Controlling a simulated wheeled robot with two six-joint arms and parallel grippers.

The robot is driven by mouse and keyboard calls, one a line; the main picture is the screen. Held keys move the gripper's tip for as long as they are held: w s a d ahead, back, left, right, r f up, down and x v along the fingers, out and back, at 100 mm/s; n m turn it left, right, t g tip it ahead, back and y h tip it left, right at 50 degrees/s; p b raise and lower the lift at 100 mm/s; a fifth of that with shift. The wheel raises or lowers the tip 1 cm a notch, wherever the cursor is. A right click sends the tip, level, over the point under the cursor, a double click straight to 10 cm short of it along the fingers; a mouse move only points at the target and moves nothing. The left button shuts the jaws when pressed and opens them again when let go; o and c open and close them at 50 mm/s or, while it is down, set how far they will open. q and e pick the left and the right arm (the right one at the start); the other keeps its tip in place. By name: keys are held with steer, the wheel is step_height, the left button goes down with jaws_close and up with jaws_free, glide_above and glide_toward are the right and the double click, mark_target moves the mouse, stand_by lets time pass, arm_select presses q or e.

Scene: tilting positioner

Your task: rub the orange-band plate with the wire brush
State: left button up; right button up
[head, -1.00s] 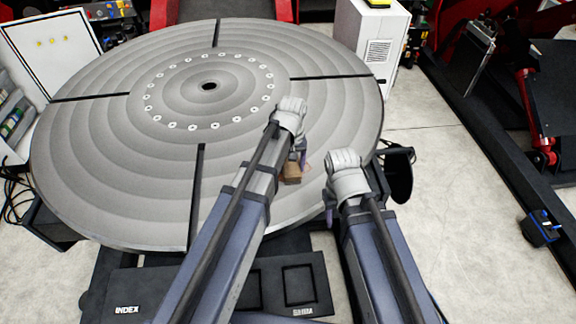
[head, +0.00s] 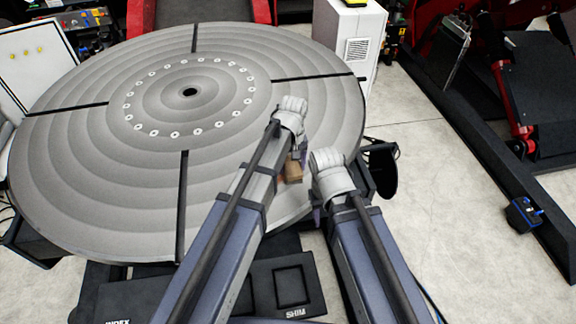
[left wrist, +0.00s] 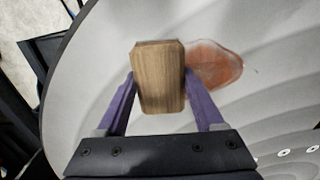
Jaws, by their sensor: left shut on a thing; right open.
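My left gripper (left wrist: 160,100) is shut on a wooden block (left wrist: 158,78), which appears to be the wire brush's back. Its bristles are hidden. In the head view the brush (head: 293,172) is over the near right part of the big grey round table (head: 90,190). A rusty orange patch (left wrist: 215,65) shows on the grey surface, just right of the brush in the left wrist view and partly covered by it. I cannot tell whether the brush touches the surface. I make out no distinct orange-band plate. My right gripper (head: 317,215) is open, near the table's right rim.
Dark slots and a ring of pale bolts (head: 175,134) mark the round table. A black panel (head: 290,288) with square recesses lies in front. A white cabinet (head: 350,40) stands behind right. Bare floor (head: 450,200) lies to the right.

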arm_select(q)
steer(key=shift+w+d, duration=0.25)
steer(key=shift+d, duration=0.85)
steer(key=shift+w, duration=0.1)
steer(key=shift+w+a, duration=0.2)
steer(key=shift+w, duration=0.7)
steer(key=shift+s+a, duration=0.1)
steer(key=shift+s+a+f, duration=0.1)
steer(key=shift+s+a, duration=0.2)
steer(key=shift+a, duration=0.6)
steer(key=shift+s+a, duration=0.3)
steer(key=shift+a, duration=0.55)
steer(key=shift+a, duration=0.1)
steer(key=shift+s+a, duration=0.25)
steer(key=shift+a, duration=0.6)
steer(key=shift+s+a, duration=0.2)
steer(key=shift+a, duration=0.65)
